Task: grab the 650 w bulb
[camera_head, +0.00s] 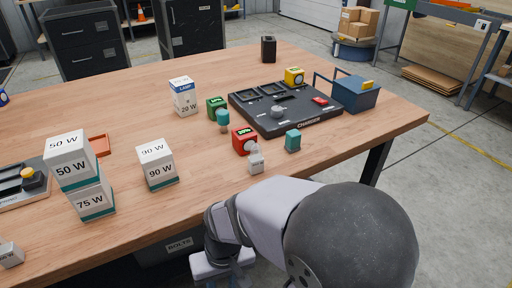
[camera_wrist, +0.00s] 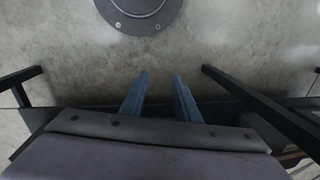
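No label reading 650 W can be made out in either view. Labelled boxes stand on the wooden table (camera_head: 205,181): a 50 W box (camera_head: 70,155) on top of a 75 W box (camera_head: 92,203), a 90 W box (camera_head: 157,165), and a lamp box marked 20 W (camera_head: 183,97). A small pale bulb-like item (camera_head: 256,161) stands by a red cube (camera_head: 243,141); its marking is unreadable. My gripper (camera_wrist: 161,74) is open and empty in the wrist view, its blue fingers apart above the floor. In the head view it is low, beyond the table's near edge.
A black charger board (camera_head: 284,108) lies right of centre, with a blue basket (camera_head: 355,92) beside it. A green cube (camera_head: 216,107), teal block (camera_head: 293,140) and yellow cube (camera_head: 294,76) stand around it. A dark canister (camera_head: 268,49) is at the back. The table's centre-left back is clear.

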